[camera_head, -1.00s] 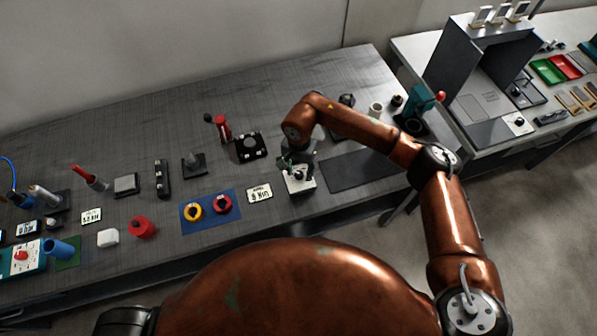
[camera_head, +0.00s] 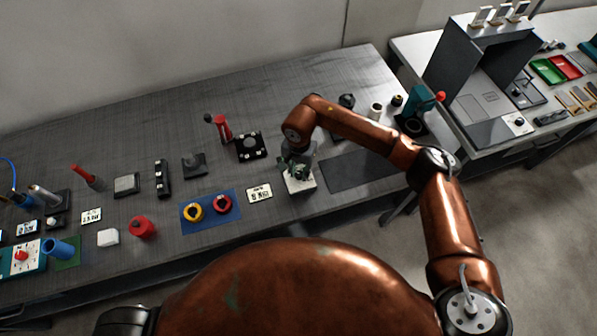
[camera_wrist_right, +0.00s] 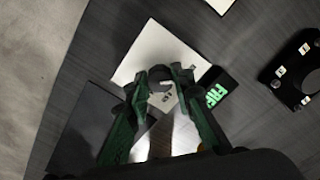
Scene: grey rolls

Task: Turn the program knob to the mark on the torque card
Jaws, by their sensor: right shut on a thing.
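The program knob (camera_wrist_right: 160,78) is dark and sits on a white box (camera_wrist_right: 150,50) in the right wrist view. The white box also shows in the head view (camera_head: 302,184), near the front edge of the bench. My right gripper (camera_head: 297,170) reaches down over this box. The knob's pointer cannot be made out. The torque card (camera_head: 259,193), white with black print too small to read, lies left of the box. My left gripper is not in view.
A black display with green characters (camera_wrist_right: 217,94) sits beside the white box. A blue mat (camera_head: 208,220) with a yellow and a red ring lies left of the card. A dark mat (camera_head: 350,175) lies right of the box. A black plate (camera_head: 251,146) stands behind.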

